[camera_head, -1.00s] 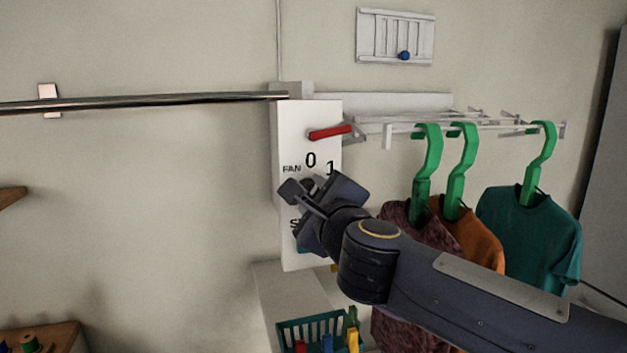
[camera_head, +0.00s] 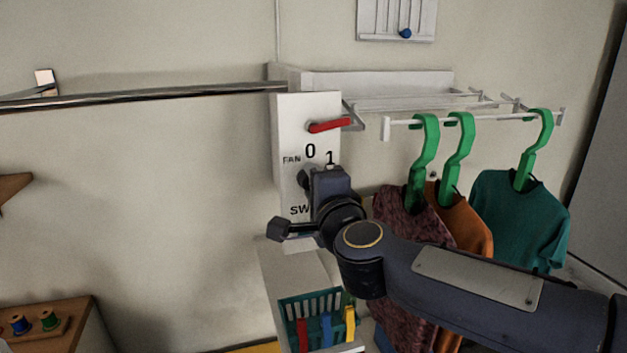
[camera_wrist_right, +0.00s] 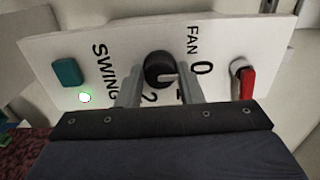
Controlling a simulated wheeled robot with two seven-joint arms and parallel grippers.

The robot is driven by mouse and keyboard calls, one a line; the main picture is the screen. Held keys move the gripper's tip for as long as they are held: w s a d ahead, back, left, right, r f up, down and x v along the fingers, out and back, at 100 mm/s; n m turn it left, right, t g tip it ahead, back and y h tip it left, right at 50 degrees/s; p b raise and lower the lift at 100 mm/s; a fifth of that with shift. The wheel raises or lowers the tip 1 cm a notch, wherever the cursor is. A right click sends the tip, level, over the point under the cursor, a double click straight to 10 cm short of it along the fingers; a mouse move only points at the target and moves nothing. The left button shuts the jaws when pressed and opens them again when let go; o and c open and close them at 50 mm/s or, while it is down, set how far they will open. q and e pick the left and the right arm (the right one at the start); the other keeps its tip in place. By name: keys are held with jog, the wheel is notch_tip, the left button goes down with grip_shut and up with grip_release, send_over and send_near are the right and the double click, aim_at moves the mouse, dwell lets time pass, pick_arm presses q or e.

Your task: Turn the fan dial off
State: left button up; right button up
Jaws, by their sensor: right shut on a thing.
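The fan dial (camera_wrist_right: 158,69) is a round black knob with a pale mark, on a tilted white panel (camera_head: 311,108) marked FAN and SWING. In the right wrist view the dial sits between the two fingers of my right gripper (camera_wrist_right: 160,80), which is shut on it. The pale mark is on the lower right side of the dial, towards the partly covered 1; the 0 is further up to the right. In the head view my right gripper (camera_head: 315,187) is at the panel below the 1 and hides most of the dial. My left gripper is out of view.
A red lever (camera_head: 329,126) is above the dial. A teal button (camera_wrist_right: 68,72) and a lit green lamp (camera_wrist_right: 85,98) are near SWING. Shirts on green hangers (camera_head: 458,150) hang to the right. A teal basket of pegs (camera_head: 312,302) is below. A metal rail (camera_head: 150,95) runs left.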

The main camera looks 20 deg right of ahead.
dwell(0.4)
jog(key=o, duration=1)
jog(key=shift+s, duration=0.1)
jog(key=s, duration=0.7)
jog(key=shift+s+d, duration=0.1)
jog(key=shift+s, duration=0.2)
jog(key=shift+n, duration=0.3)
